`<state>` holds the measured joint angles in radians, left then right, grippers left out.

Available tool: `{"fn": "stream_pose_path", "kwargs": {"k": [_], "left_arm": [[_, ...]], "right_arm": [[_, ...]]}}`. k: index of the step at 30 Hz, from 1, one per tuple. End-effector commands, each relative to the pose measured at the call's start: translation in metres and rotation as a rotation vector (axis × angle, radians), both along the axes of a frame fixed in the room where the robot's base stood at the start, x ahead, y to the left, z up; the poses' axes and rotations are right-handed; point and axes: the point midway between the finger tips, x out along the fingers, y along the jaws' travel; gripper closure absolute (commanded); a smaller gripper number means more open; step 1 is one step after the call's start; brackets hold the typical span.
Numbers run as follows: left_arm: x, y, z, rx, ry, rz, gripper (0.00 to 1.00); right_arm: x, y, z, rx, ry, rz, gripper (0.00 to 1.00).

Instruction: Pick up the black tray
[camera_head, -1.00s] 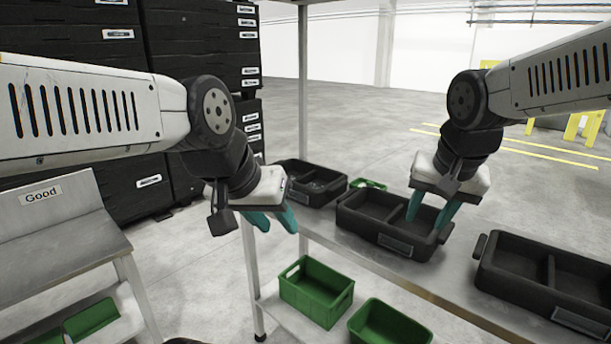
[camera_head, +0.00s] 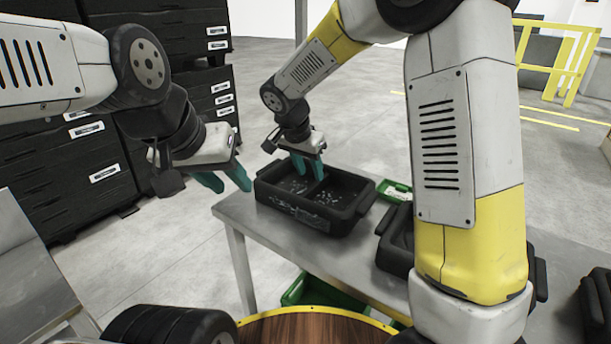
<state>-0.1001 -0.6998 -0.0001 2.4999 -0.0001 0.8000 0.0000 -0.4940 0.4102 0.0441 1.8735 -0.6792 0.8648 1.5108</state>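A black tray (camera_head: 350,221) with a divider and small light bits inside sits at the near-left end of the grey table. My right gripper (camera_head: 309,171) hangs over the tray's back side with its teal fingers pointing down. Its fingers look apart, and I cannot tell whether the tips touch the tray. My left gripper (camera_head: 225,184) is open and empty, up and left of the tray, off the table's edge. Another black tray (camera_head: 394,240) stands to the right, largely hidden behind my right arm.
The grey table (camera_head: 238,213) has a bare strip in front of the tray. A small green box (camera_head: 394,191) sits behind the tray. A green bin (camera_head: 294,291) is below the table. Stacked black crates (camera_head: 85,165) stand at the left. A black container is at the right edge.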

Motion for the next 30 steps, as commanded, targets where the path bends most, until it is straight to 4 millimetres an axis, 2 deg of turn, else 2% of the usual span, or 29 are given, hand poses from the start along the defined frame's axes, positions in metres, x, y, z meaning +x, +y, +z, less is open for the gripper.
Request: {"fn": "stream_pose_path", "kwargs": {"k": [11, 19, 26, 27, 30], "left_arm": [[0.000, 0.000, 0.000, 0.000, 0.000, 0.000, 0.64], [0.000, 0.000, 0.000, 0.000, 0.000, 0.000, 0.64], [0.000, 0.000, 0.000, 0.000, 0.000, 0.000, 0.64], [0.000, 0.000, 0.000, 0.000, 0.000, 0.000, 0.64], [0.000, 0.000, 0.000, 0.000, 0.000, 0.000, 0.64]], "right_arm": [[0.013, -0.006, -0.032, -0.001, 0.000, -0.003, 0.60], [0.027, -0.013, -0.067, -0.002, 0.001, -0.001, 0.60], [0.029, -0.013, -0.071, 0.000, -0.003, -0.001, 0.60], [0.029, -0.014, -0.071, 0.001, -0.002, -0.001, 0.62], [0.029, -0.013, -0.071, 0.000, -0.001, -0.002, 0.82]]}}
